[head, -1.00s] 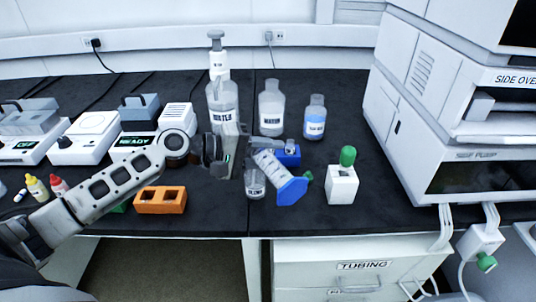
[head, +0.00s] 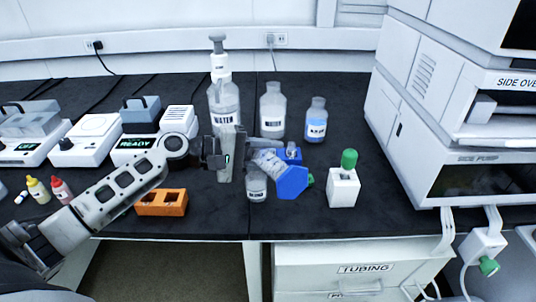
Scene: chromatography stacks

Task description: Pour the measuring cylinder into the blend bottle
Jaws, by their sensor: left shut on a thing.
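The measuring cylinder (head: 270,163) is clear with a blue hexagonal base (head: 293,182). It is steeply tilted, its base toward the lower right and its upper end toward the upper left. My left gripper (head: 240,158) is shut on it, and its fingers hide part of it. The blend bottle (head: 256,187) is a small clear labelled bottle standing upright on the bench, below the cylinder's upper end in the picture. I cannot tell whether the cylinder's mouth is over the bottle's opening or whether liquid is flowing. My right gripper is not in view.
Behind stand a pump-top bottle (head: 224,100), a clear bottle (head: 272,112) and a bottle of blue liquid (head: 316,122). A white holder with a green cap (head: 343,188) stands right, an orange rack (head: 161,202) left.

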